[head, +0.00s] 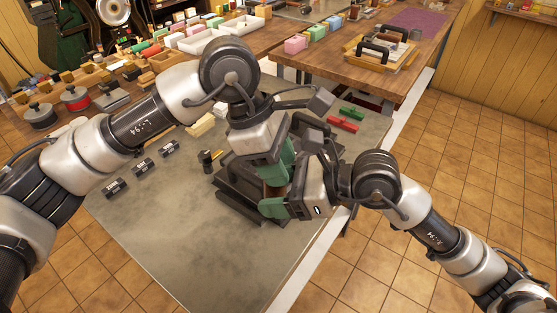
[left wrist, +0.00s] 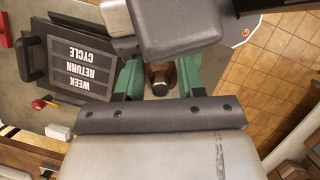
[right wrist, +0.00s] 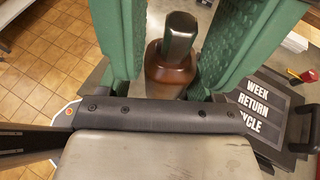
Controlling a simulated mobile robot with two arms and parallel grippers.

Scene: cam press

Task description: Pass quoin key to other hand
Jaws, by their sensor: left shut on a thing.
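The quoin key has a brown handle (head: 277,190) and a dark end. My left gripper (head: 274,170) is shut on it above the table. In the left wrist view the key (left wrist: 160,80) shows end-on between the green fingers. My right gripper (head: 279,185) comes from the right, close against the left one. In the right wrist view its green fingers stand open on either side of the key (right wrist: 172,65), with a gap on at least one side. The two grippers hide much of the key in the head view.
A dark frame with type lines reading week, return, cycle (right wrist: 262,108) lies on the grey table (head: 160,235) below the grippers. Black labelled blocks (head: 143,168) lie to the left. Red (head: 342,124) and green (head: 352,113) bars lie behind. The table's front is clear.

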